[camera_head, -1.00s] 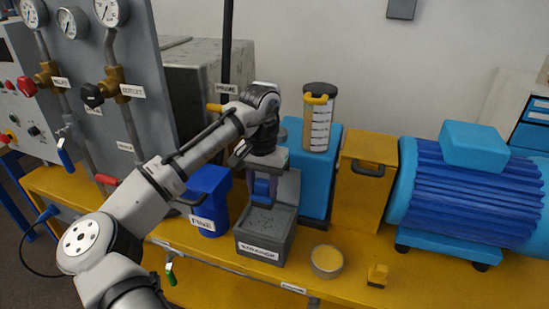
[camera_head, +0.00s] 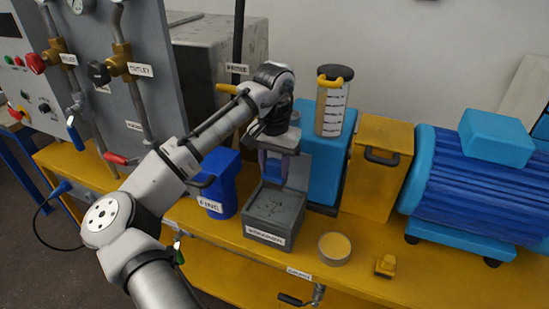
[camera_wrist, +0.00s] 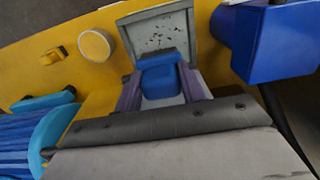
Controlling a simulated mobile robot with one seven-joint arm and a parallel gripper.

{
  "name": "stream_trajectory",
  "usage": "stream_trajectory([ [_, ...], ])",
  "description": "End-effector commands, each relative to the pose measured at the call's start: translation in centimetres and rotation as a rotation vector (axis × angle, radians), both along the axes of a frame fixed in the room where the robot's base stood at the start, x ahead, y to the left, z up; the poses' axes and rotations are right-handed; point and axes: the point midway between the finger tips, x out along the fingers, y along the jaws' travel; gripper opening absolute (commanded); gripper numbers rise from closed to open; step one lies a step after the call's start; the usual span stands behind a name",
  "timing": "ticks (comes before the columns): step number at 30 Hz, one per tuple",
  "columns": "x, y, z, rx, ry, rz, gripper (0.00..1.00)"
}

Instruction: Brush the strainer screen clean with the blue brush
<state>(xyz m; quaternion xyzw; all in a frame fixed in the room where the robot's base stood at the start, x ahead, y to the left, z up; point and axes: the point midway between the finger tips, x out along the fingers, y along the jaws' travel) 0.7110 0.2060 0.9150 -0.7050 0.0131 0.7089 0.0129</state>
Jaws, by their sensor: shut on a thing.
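My gripper (camera_head: 272,170) is shut on the blue brush (camera_wrist: 160,78), whose blue block shows between the purple fingers in the wrist view. The gripper points down over the back of the grey strainer box (camera_head: 268,237), near its raised lid (camera_head: 298,173). The strainer screen (camera_head: 278,208) lies in the open box and carries dark specks. In the wrist view the screen (camera_wrist: 155,38) shows specks beyond the brush, and the brush covers its near part. I cannot tell whether the brush touches the screen.
A blue bin (camera_head: 220,180) stands left of the strainer. A round tub with a yellow top (camera_head: 335,248) and a small yellow block (camera_head: 385,265) lie to the right on the yellow bench (camera_head: 360,285). A blue pump housing (camera_head: 322,170) stands close behind.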

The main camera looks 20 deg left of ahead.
Motion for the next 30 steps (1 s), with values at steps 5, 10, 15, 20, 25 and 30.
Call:
stream_trajectory([
  [5, 0.0, -0.1, -2.5, -0.003, 0.000, -0.002, 0.21],
  [10, 0.0, -0.1, -4.5, -0.002, 0.000, -0.001, 0.21],
  [15, 0.0, -0.1, -6.4, -0.003, 0.000, 0.000, 0.21],
  [20, 0.0, -0.1, -7.6, -0.002, -0.001, -0.001, 0.21],
  [25, 0.0, 0.0, -8.3, 0.000, -0.001, -0.001, 0.21],
  [30, 0.0, 0.0, -8.4, 0.000, -0.001, -0.001, 0.21],
])
